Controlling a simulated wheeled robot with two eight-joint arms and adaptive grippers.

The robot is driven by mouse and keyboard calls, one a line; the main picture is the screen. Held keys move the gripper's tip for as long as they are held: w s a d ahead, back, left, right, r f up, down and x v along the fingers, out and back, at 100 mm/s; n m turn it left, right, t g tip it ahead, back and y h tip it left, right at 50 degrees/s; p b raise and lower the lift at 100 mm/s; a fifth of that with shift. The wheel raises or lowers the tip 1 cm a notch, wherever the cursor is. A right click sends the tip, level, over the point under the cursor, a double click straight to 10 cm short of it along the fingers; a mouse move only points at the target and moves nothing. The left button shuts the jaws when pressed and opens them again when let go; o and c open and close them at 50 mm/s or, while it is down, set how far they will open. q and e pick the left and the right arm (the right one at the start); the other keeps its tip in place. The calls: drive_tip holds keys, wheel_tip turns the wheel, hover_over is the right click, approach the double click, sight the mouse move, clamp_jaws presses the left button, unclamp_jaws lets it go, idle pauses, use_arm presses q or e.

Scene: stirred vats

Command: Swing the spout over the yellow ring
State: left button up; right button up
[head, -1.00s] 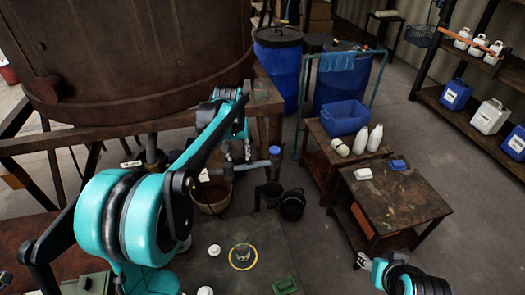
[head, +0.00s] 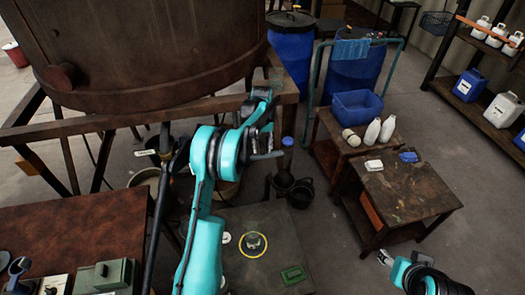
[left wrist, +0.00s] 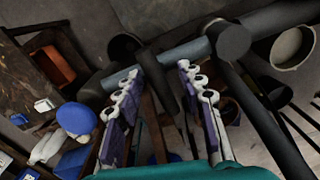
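The yellow ring (head: 264,253) lies on the dark low table in the head view, with a clear glass beaker (head: 253,240) standing inside it. The spout, a grey pipe (head: 268,156), sticks out to the right under the vat, beyond the table's far edge and away from the ring. My left gripper (head: 256,148) is at the spout. In the left wrist view its fingers (left wrist: 160,70) are spread apart, with the spout (left wrist: 165,60) crossing at their tips; I cannot tell whether they touch. My right gripper (head: 384,257) is small at the lower right, its opening unclear.
The rusty vat (head: 140,50) rises at the upper left on a frame. Dark buckets (head: 300,194) and a blue-capped item (head: 287,142) stand near the spout. A green box (head: 293,275) lies near the ring.

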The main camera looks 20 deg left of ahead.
use_arm(q)
drive_tip(key=shift+f, duration=0.65)
clamp_jaws()
